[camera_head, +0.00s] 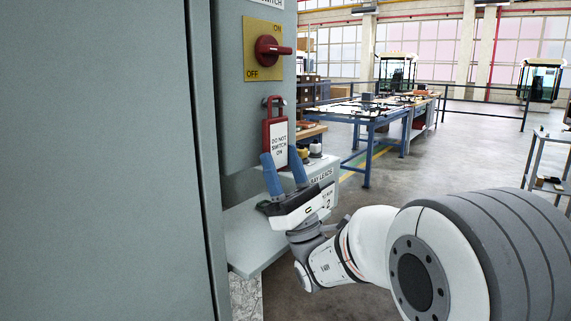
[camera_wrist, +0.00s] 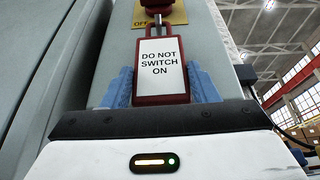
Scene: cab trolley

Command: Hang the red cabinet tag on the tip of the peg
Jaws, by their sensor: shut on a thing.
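The red cabinet tag (camera_head: 266,135), with a white "DO NOT SWITCH ON" label, hangs upright against the grey cabinet face. It also shows in the wrist view (camera_wrist: 161,99), label towards the camera. Its red loop is at the height of the dark peg (camera_head: 281,102) below the switch. The loop and peg overlap in the head view; I cannot tell for sure whether the loop is around the peg tip. My gripper (camera_head: 281,154) is shut on the tag's lower part, with one blue finger on each side.
A red rotary switch (camera_head: 268,47) on a yellow ON/OFF plate sits above the peg. A large grey door (camera_head: 100,160) stands close on the left.

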